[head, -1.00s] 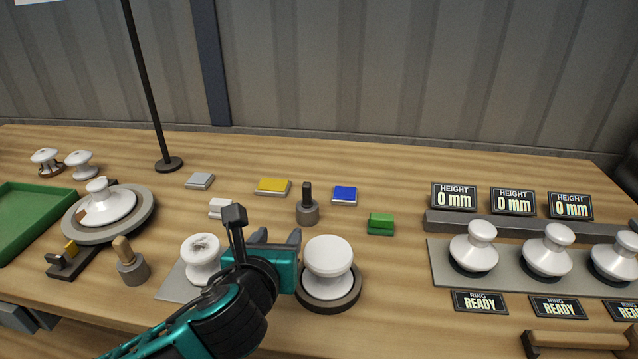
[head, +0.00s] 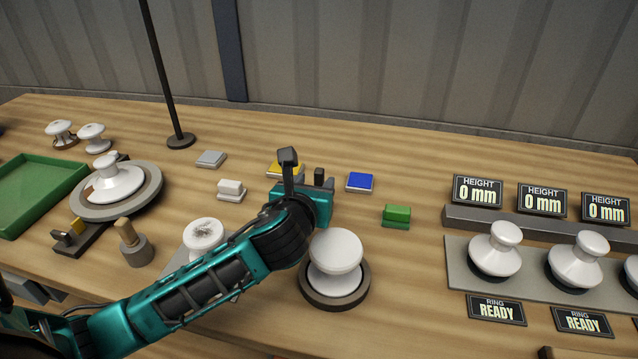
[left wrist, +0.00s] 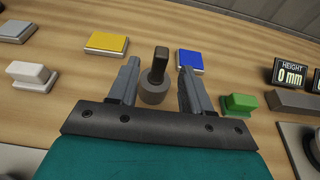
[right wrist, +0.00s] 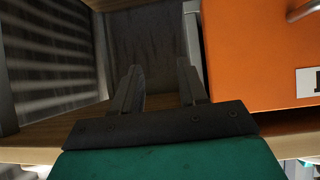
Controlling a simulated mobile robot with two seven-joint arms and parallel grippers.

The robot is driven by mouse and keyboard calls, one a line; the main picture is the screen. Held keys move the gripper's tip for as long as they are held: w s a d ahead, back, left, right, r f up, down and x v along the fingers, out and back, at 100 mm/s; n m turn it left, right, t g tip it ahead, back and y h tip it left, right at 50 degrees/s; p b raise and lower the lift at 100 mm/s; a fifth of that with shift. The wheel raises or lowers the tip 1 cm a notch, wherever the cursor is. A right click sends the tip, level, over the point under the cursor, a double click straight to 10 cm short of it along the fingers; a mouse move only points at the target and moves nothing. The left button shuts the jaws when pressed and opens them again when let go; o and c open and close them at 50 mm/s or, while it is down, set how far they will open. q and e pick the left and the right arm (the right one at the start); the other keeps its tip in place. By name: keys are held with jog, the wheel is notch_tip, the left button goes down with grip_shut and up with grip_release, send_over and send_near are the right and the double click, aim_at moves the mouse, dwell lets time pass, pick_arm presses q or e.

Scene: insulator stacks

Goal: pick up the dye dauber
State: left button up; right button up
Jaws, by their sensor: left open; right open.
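The dye dauber (left wrist: 160,62), which I take to be the dark upright handle, stands in a round grey pot (left wrist: 153,94). In the left wrist view it is between the open fingers of my left gripper (left wrist: 157,72), without clear contact. My right gripper (right wrist: 160,82) is open and empty, facing an orange-fronted unit and a dark recess away from the bench top.
A blue pad (head: 360,182), green block (head: 396,215) and yellow pad (head: 285,169) lie close around. A white insulator (head: 336,262) stands on a dark ring below my left wrist. A wooden-handled tool (head: 128,232) stands in another grey pot at left.

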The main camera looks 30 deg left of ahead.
aim_at(318, 176)
pick_arm(q)
jog(key=shift+r+x, duration=0.2)
jog(key=shift+x, duration=2.15)
jog(key=shift+c, duration=0.5)
grip_shut()
